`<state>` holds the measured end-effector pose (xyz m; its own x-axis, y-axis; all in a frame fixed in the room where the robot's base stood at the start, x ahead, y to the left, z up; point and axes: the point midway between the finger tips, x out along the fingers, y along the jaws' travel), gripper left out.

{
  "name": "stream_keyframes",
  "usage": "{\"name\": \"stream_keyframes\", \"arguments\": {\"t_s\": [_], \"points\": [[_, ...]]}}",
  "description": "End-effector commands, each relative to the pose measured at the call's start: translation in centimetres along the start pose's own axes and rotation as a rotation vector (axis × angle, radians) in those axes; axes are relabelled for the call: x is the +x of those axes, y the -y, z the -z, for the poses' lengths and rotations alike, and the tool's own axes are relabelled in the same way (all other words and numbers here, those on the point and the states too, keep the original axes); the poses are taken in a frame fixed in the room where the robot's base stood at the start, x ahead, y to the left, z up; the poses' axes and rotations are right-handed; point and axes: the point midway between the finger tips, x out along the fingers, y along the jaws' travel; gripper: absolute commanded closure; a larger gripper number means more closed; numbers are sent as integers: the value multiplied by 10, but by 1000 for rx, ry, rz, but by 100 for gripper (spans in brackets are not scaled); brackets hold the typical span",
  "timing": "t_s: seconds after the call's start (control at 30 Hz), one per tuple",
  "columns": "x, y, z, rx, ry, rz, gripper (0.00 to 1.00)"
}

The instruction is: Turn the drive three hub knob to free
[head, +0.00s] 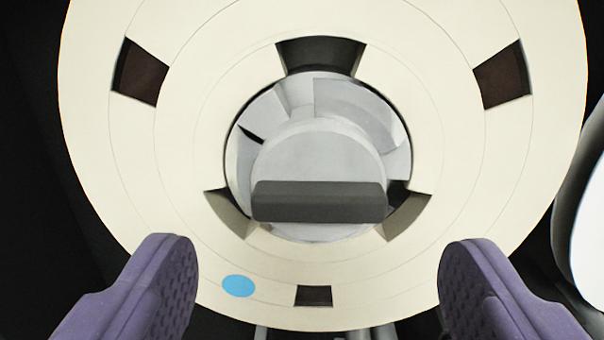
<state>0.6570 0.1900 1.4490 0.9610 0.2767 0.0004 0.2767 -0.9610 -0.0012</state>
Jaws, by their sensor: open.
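A large cream tape reel (190,140) fills most of the head view, facing me. At its centre is a round silver-grey hub (315,150) with a dark grey bar-shaped knob (319,202) across its lower half. The bar lies about level, left to right. My gripper (318,285) shows as two purple padded fingers at the lower left and lower right, spread wide apart. Nothing is between the fingers but the view of the reel's lower edge. The knob appears above and between them, and I see no contact. No label naming the drive or the free position is visible.
The reel has dark cut-out windows, such as one at upper left (140,72), and a blue dot (238,286) near its lower rim. A white rounded shape (588,215) stands at the right edge. The surroundings are black.

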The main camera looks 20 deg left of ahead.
Motion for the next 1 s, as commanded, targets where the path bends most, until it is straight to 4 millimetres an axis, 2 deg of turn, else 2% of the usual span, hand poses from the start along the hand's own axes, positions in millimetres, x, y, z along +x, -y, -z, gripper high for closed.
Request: {"name": "stream_keyframes", "arguments": {"t_s": [0.1, 0.2, 0.33, 0.57, 0.8, 1.0], "points": [[21, 0, 1, 0, 1, 0, 17], [34, 0, 2, 0, 0, 0, 17], [42, 0, 1, 0, 0, 0, 17], [43, 0, 1, -1, 0, -1, 17], [43, 0, 1, -1, 0, -1, 68], [43, -1, 1, -12, -1, -1, 68]]}}
